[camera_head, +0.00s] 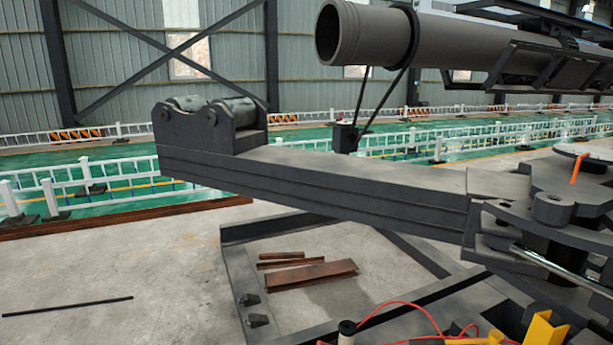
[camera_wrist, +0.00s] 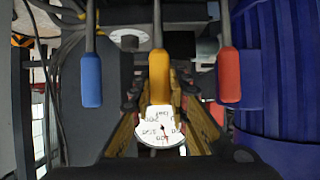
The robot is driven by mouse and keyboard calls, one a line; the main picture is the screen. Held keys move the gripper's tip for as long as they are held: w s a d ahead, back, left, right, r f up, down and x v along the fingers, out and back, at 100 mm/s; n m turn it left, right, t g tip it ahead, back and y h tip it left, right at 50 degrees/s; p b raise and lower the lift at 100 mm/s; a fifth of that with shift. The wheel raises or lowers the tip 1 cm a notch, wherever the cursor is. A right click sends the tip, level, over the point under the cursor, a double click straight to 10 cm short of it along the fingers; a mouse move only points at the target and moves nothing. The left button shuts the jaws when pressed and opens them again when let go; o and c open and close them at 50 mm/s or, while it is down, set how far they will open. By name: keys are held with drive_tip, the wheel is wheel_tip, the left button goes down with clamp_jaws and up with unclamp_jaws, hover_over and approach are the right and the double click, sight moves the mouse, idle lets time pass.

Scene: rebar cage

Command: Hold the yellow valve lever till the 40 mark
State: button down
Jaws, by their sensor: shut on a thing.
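The yellow valve lever (camera_wrist: 158,78) hangs in the middle of the wrist view, its handle pointing toward me. My gripper (camera_wrist: 157,92) is shut on it, with dark, gold-edged fingers on either side of the handle's lower end. A white dial (camera_wrist: 150,133) with dark numbers shows just below the handle. Its numbers are partly upside down, and a thin reddish needle is visible, but I cannot tell its exact reading or find a 40 mark. The head view does not clearly show the lever or my gripper.
A blue lever (camera_wrist: 91,80) hangs left of the yellow one and a red lever (camera_wrist: 228,76) right of it, both close to my fingers. A blue ribbed body (camera_wrist: 278,70) stands at right. A long dark beam (camera_head: 320,180) crosses the head view.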

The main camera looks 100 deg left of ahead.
drive_tip(key=shift+f, duration=0.1)
idle(0.4)
drive_tip(key=shift+s+b, duration=0.1)
drive_tip(key=shift+b, duration=0.25)
drive_tip(key=shift+s+d+t+y+b, duration=0.3)
drive_tip(key=shift+t+b, duration=0.1)
drive_tip(key=shift+b, duration=0.15)
drive_tip(key=shift+s+d+b, duration=0.1)
drive_tip(key=shift+s+b, duration=0.05)
drive_tip(key=shift+b, duration=0.35)
drive_tip(key=shift+s+d+t+b, duration=0.15)
drive_tip(key=shift+s+t+b, duration=0.15)
drive_tip(key=shift+b, duration=0.15)
